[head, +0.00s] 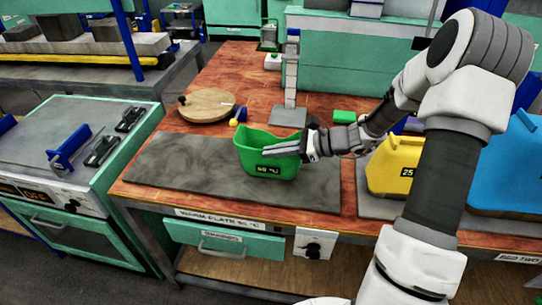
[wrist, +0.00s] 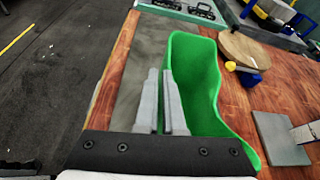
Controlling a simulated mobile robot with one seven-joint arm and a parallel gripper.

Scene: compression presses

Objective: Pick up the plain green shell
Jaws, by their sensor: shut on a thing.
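The green shell (head: 265,160) is an open-topped, bucket-like body with a dark label on its front, reading something like 60 °C. It is upright over the grey warm plate (head: 190,170); I cannot tell whether it touches the plate. My gripper (head: 268,149) reaches in from the right and is shut on the shell's near wall. In the wrist view, the grey fingers (wrist: 162,92) lie along the left wall of the green shell (wrist: 195,70), whose open inside faces the camera. The finger contact is partly hidden.
A round wooden board (head: 207,104) and a small yellow piece (head: 234,122) lie behind the shell. A grey upright post (head: 290,75) on a square base stands behind. A yellow shell (head: 394,166) and a blue one (head: 510,165) stand right. The warm plate's left part is clear.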

